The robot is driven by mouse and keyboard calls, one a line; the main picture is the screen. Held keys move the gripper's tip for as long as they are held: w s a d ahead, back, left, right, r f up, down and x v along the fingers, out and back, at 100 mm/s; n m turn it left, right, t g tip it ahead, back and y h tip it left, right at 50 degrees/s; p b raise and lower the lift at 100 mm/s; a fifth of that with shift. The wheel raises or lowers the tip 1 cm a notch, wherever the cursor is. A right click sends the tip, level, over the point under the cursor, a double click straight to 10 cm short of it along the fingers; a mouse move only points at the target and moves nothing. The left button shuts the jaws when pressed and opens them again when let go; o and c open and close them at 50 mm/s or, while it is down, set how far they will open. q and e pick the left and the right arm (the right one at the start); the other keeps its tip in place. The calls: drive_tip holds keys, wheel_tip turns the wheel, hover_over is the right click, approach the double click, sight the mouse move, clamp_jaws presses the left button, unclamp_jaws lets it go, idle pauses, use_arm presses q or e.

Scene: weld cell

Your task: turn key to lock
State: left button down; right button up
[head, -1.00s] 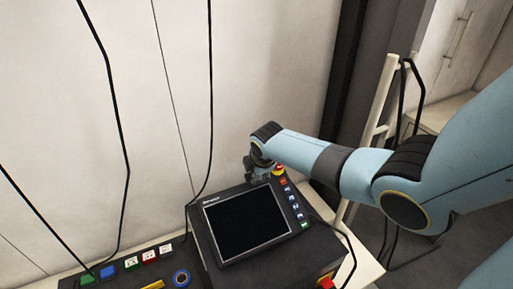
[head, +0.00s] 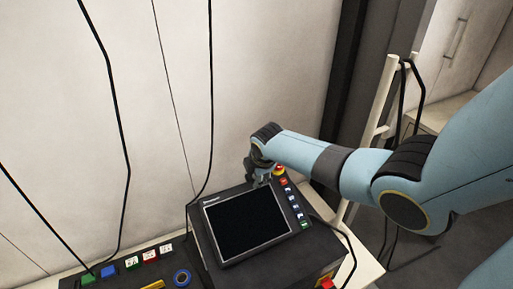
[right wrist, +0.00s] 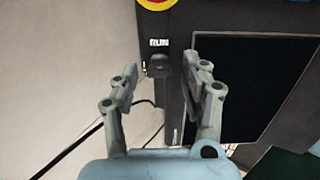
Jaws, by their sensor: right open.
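The key (right wrist: 159,66) is a small dark knob below the white RUN label on the operator panel's left strip, in the right wrist view. My right gripper (right wrist: 165,78) is open, with one finger on each side of the key in that view. I cannot tell whether a finger touches it. In the head view, my right gripper (head: 261,180) is at the top edge of the panel (head: 250,224), and the key cannot be made out there. My left gripper is not in view.
A red emergency stop on a yellow ring (head: 279,170) is close beside my right gripper. The panel has a dark screen and a column of buttons. A button box (head: 130,270) stands left. Black cables hang before the pale wall.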

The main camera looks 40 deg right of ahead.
drive_tip(key=shift+r, duration=0.15)
drive_tip(key=v, duration=1.1)
drive_tip(key=shift+s+a+r, duration=0.2)
drive_tip(key=shift+s+r, duration=0.05)
drive_tip(key=shift+r, duration=0.05)
